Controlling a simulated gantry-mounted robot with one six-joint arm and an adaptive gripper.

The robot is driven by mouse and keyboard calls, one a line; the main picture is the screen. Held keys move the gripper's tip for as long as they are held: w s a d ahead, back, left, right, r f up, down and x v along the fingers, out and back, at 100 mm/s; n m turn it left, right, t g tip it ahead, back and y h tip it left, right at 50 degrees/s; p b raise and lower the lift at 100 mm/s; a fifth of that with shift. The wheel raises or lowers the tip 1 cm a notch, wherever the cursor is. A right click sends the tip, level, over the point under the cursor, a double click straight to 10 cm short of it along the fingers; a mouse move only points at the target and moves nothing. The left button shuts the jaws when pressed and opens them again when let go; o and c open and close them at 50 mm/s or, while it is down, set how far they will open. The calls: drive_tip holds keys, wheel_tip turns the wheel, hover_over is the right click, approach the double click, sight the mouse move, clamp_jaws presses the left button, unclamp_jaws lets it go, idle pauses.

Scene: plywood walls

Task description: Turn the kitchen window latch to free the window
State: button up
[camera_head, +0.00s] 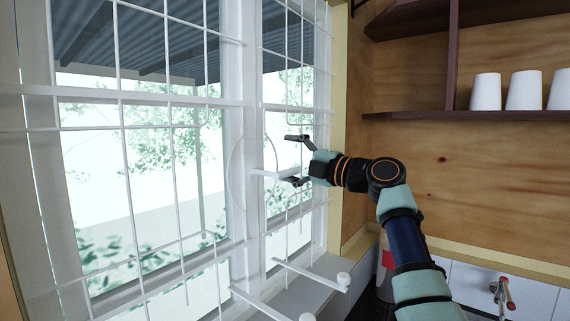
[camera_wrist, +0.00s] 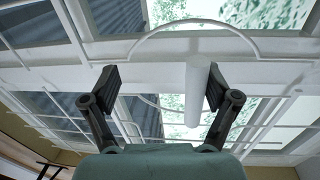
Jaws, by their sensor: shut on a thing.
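The kitchen window (camera_head: 235,170) has a white frame with thin white bars over the glass. Its white latch handle (camera_head: 265,174) sticks out from the middle upright of the frame. My gripper (camera_head: 297,160) is at the latch from the right, its dark fingers spread above and below it. In the wrist view, the latch handle (camera_wrist: 198,92) is a white rod between the fingers of my gripper (camera_wrist: 160,88). It lies close to the right finger, with a wide space towards the left finger. The handle's pivot is not clear.
Three white cups (camera_head: 486,91) stand on a dark shelf (camera_head: 470,115) at the right. A tap with a red part (camera_head: 507,292) is at the lower right. The plywood wall is clear beneath the shelf.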

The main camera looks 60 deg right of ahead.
drive_tip(key=s+b, duration=0.1)
drive_tip(key=s+r+b, duration=0.1)
drive_tip(key=s, duration=0.1)
drive_tip(key=shift+s+a+r+b, duration=0.1)
drive_tip(key=shift+s+a+b, duration=0.1)
drive_tip(key=shift+s+b, duration=0.1)
drive_tip(key=shift+c, duration=0.9)
drive_tip(key=shift+s+d+f+b, duration=0.1)
drive_tip(key=shift+s+b, duration=0.2)
drive_tip(key=shift+s, duration=0.1)
drive_tip(key=shift+s+d+f+b, duration=0.1)
drive_tip(key=shift+s+b, duration=0.2)
drive_tip(key=shift+s, duration=0.1)
drive_tip(key=shift+c, duration=0.6)
drive_tip(key=shift+s+a+f+b, duration=0.25)
drive_tip(key=shift+s+b, duration=0.25)
drive_tip(key=shift+s, duration=0.15)
drive_tip(key=shift+s+a+f+b, duration=0.1)
drive_tip(key=shift+s+f+b, duration=0.1)
drive_tip(key=shift+s+b, duration=0.35)
drive_tip(key=shift+r+p, duration=0.15)
drive_tip(key=shift+p, duration=0.4)
drive_tip(key=shift+f, duration=0.2)
